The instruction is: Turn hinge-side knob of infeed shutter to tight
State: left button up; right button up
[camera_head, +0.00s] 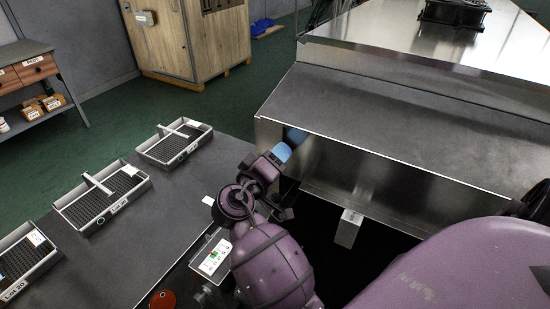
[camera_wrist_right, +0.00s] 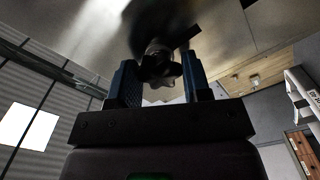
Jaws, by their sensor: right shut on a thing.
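My right gripper (camera_head: 289,145) reaches the left end of the steel dryer housing (camera_head: 400,115), and its blue fingers show there beside the metal edge. In the right wrist view, my right gripper (camera_wrist_right: 159,72) is shut on a dark lobed knob (camera_wrist_right: 160,66), with one blue finger on each side of it. The knob sits below a shiny metal surface. In the head view the knob is hidden by the gripper and the housing edge. I cannot tell from the knob how tight it is. My left gripper is not in view.
Several mesh trays (camera_head: 174,158) stand on the dark table (camera_head: 150,240) at the left. A small control panel (camera_head: 213,256) and a red button (camera_head: 163,300) lie close to my right arm. A wooden crate (camera_head: 180,45) and a shelf bench (camera_head: 30,75) stand farther back.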

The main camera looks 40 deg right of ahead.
jog(key=shift+f, duration=0.1)
jog(key=o, duration=0.9)
jog(key=shift+a, duration=0.1)
